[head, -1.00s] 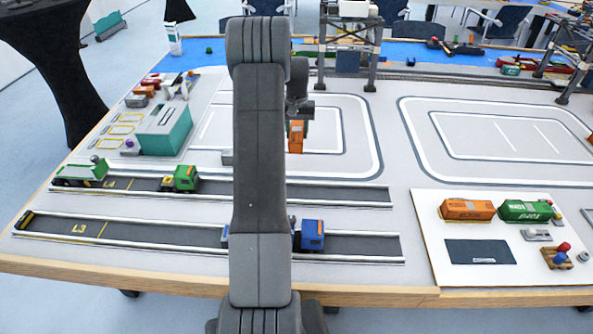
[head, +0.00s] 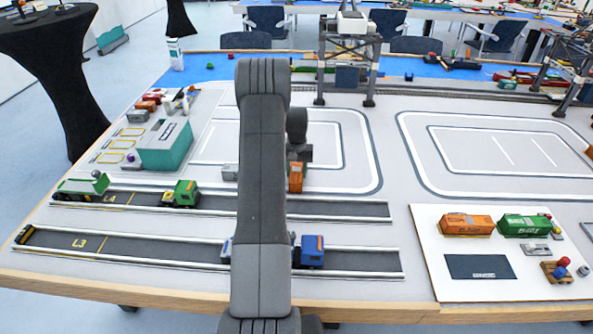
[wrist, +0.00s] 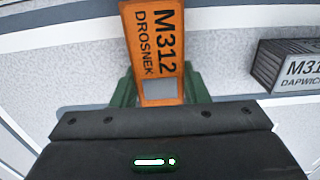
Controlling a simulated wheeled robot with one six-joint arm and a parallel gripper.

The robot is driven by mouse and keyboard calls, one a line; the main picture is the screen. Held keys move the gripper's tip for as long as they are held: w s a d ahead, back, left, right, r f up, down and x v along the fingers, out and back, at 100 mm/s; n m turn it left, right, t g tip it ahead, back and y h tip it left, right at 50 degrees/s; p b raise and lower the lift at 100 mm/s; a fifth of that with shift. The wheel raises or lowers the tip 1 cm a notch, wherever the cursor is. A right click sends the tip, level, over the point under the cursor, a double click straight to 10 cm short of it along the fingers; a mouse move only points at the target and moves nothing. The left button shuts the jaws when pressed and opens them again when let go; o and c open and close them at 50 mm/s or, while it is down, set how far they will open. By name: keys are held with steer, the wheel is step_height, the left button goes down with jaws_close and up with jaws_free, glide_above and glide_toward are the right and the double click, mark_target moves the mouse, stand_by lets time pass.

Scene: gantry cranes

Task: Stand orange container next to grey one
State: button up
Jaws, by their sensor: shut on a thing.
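The orange container (head: 296,177), marked M312 DROSNEK in the wrist view (wrist: 157,40), is in my gripper (wrist: 158,92). Green fingers show on both sides of its near end, shut on it. In the head view my gripper (head: 298,155) is partly hidden behind my arm. The grey container (head: 230,173) lies left of my arm, just above the L4 lane. In the wrist view the dark grey container (wrist: 282,66) is at the right, with a clear gap between it and the orange one. I cannot tell whether the orange container touches the table.
A green truck (head: 181,194) stands on the L4 lane and a blue truck (head: 309,250) on the L3 lane. Another orange container (head: 466,225) and a green container (head: 524,226) lie on a white board at right. A gantry crane (head: 347,45) stands behind.

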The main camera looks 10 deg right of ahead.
mark_target(296, 169)
steer(key=shift+f, duration=0.2)
steer(key=o, duration=1.1)
steer(key=shift+r, duration=0.1)
steer(key=shift+c, duration=0.2)
step_height(296, 169, up, 12)
steer(key=b, duration=0.1)
steer(key=shift+r, duration=0.15)
